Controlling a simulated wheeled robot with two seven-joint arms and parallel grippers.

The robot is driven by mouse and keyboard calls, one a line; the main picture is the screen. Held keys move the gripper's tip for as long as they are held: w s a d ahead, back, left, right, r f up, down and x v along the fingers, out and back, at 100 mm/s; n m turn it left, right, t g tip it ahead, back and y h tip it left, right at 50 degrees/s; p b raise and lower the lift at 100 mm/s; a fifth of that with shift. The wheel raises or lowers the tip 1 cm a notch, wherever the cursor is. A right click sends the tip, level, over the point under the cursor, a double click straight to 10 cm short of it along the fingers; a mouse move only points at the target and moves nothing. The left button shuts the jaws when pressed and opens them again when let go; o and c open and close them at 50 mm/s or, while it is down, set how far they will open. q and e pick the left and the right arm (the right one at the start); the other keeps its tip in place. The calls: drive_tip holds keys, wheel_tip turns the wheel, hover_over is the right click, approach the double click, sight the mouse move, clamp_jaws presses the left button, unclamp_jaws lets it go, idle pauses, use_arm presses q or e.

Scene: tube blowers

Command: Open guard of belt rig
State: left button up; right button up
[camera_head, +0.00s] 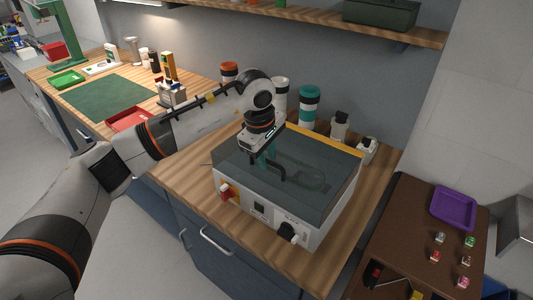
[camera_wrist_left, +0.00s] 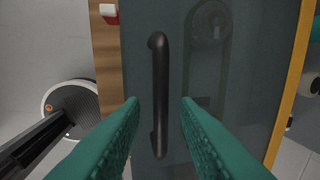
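The belt rig (camera_head: 265,213) is a pale box on the wooden bench. Its guard (camera_head: 325,200) is a dark see-through cover lying closed on top, with a yellow strip along the back edge. A black bar handle (camera_head: 280,172) stands on the guard; it also shows upright in the left wrist view (camera_wrist_left: 160,70). My left gripper (camera_head: 267,158) is above the guard at the handle. In the left wrist view its teal fingers (camera_wrist_left: 161,105) are open, one on each side of the handle, with gaps. My right gripper is not in view.
A red switch (camera_head: 228,192) and a black knob (camera_head: 287,231) are on the rig's front. Bottles, including a teal-banded one (camera_head: 308,105), stand behind it. A brown cart (camera_head: 410,235) with a purple tray (camera_head: 454,208) is at right. A shelf (camera_head: 340,27) runs above.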

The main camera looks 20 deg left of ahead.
use_arm(q)
clamp_jaws()
drive_tip(key=shift+w+r, duration=0.1)
